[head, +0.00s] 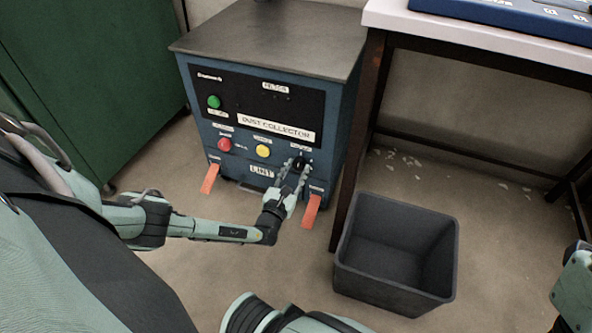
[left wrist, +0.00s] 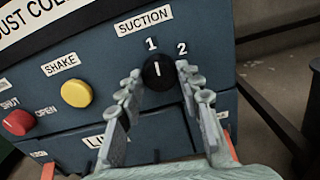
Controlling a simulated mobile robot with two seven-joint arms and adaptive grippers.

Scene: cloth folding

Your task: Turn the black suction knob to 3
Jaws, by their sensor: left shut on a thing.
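The black suction knob (left wrist: 158,72) is on the blue front panel of the dust collector (head: 262,95), under the SUCTION label (left wrist: 145,21). Its white mark points up, close to the 1 (left wrist: 151,43); the 2 (left wrist: 182,48) is to the upper right. No 3 can be seen. My left gripper (head: 297,169) reaches the panel's lower right in the head view. In the left wrist view its two fingers are shut on the knob, one at each side. My right gripper is not in view.
A yellow shake button (left wrist: 76,93) and a red knob (left wrist: 18,122) are left of the suction knob. A green button (head: 214,102) is higher up. A dark bin (head: 395,298) stands on the floor at right, near a table (head: 480,45). Orange tabs (head: 311,212) stick out below.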

